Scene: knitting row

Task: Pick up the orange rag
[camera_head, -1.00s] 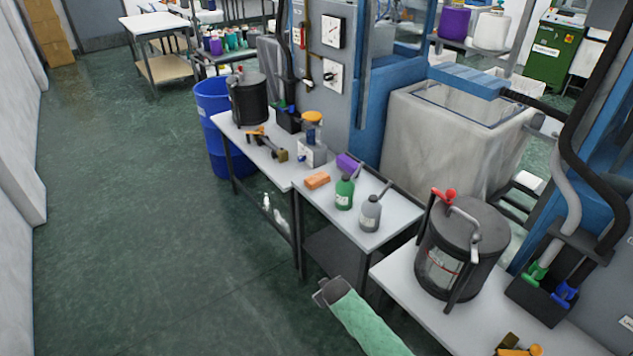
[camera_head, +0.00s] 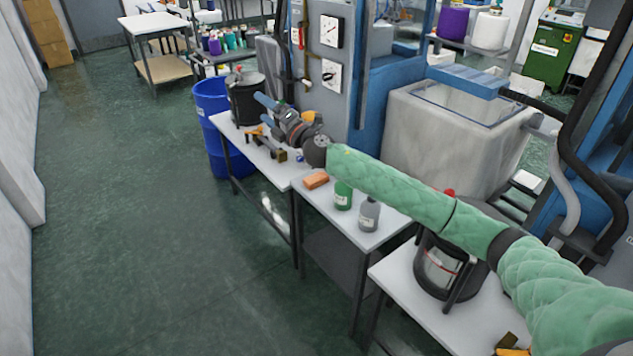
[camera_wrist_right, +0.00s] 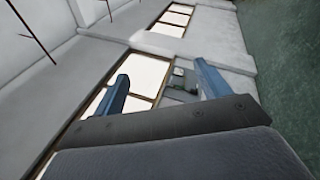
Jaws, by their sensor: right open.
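The orange rag (camera_head: 316,179) looks like a small folded block. It lies on the left end of the middle grey table (camera_head: 318,205) in the head view, with a green bottle (camera_head: 343,194) just to its right. My right gripper (camera_head: 268,103) is held in the air, up and left of the rag in the picture, pointing away to the left. In the right wrist view its two blue fingers (camera_wrist_right: 160,85) are apart with nothing between them. The rag is not in that view. My left gripper is not in view.
A grey bottle (camera_head: 369,212) stands beside the green one. Tools lie on the table behind, near a black pot (camera_head: 245,95) and a blue bin (camera_head: 211,125). Another black pot (camera_head: 440,268) stands on the near table, partly behind my right arm. The floor at left is clear.

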